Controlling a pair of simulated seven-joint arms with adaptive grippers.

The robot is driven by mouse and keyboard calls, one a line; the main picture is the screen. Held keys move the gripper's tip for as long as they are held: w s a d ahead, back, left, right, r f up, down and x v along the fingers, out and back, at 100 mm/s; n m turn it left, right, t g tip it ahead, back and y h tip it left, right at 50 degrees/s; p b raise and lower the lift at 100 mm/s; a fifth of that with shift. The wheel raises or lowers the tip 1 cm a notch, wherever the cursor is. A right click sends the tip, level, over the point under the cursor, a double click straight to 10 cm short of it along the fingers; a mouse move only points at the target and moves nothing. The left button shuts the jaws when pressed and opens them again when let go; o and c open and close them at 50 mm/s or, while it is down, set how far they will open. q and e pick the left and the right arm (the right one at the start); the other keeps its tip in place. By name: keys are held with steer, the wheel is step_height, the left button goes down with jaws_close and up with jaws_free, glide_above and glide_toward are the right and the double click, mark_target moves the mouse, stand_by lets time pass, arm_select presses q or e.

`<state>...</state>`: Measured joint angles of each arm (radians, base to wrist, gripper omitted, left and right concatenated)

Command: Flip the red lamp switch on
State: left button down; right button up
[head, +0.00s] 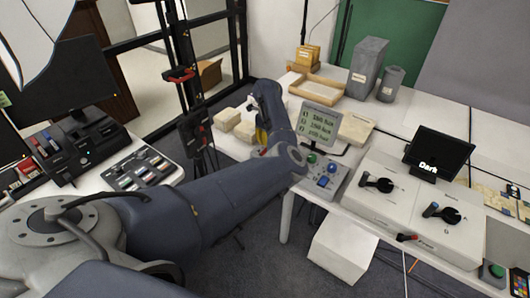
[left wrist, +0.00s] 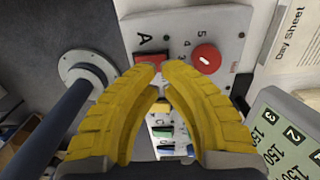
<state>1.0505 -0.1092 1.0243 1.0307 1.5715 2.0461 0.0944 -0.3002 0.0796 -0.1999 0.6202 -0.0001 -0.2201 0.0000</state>
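In the left wrist view, a red rocker switch (left wrist: 152,57) sits beside the letter A on a pale grey panel (left wrist: 185,22). A round red button (left wrist: 206,58) is to its right, beside the number 5. My left gripper (left wrist: 164,66) has its yellow fingertips together over the lower edge of the red switch, hiding part of it. Nothing shows between the tips; I cannot tell whether they touch the switch. In the head view my left gripper (head: 261,135) is mostly hidden by my arm, and the red switch cannot be made out. My right gripper is not in view.
A display with green screen (head: 319,123) stands close right of the gripper. A control box with blue and green buttons (head: 326,178) is in front of it. Lever boxes (head: 410,205) and a dark screen (head: 438,153) stand further right. A wooden tray (head: 317,85) is behind.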

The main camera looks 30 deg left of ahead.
arm_select(q)
steer(key=shift+f, duration=1.95)
stand_by(1.7)
steer(key=shift+r, duration=3.5)
